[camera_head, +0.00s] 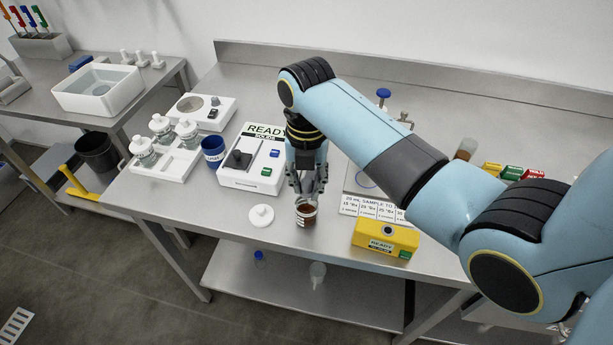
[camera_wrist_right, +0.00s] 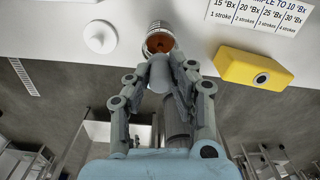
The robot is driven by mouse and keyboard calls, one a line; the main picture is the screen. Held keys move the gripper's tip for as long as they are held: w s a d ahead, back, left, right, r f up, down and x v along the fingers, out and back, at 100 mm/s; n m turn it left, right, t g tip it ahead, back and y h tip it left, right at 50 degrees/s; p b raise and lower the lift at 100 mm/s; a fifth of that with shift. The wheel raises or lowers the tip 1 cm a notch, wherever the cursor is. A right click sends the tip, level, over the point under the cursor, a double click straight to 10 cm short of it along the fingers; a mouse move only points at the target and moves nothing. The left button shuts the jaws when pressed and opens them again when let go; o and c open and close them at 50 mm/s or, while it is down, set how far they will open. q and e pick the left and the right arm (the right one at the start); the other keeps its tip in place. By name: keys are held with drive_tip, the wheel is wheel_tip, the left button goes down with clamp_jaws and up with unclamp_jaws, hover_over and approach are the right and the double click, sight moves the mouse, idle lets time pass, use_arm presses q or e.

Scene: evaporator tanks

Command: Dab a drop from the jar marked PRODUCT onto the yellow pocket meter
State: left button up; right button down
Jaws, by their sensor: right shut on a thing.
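An open jar of brown liquid (camera_head: 306,214) stands near the front edge of the bench; its label is too small to read. It also shows at the top of the right wrist view (camera_wrist_right: 160,42). My right gripper (camera_head: 308,190) points down right above the jar. It is shut on a grey rounded tool (camera_wrist_right: 160,76), whose lower end is at the jar mouth; I cannot tell whether it touches the liquid. The yellow pocket meter (camera_head: 385,239) lies to the right of the jar and shows in the right wrist view (camera_wrist_right: 254,70). My left gripper is out of view.
A white lid (camera_head: 261,216) lies left of the jar. A white instrument reading READY (camera_head: 252,158) and a tray with several jars (camera_head: 166,166) stand further left. A printed card (camera_head: 350,205) lies behind the meter. Another brown container (camera_head: 466,148) stands at the back right.

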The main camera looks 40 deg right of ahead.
drive_tip(key=shift+r, duration=2.35)
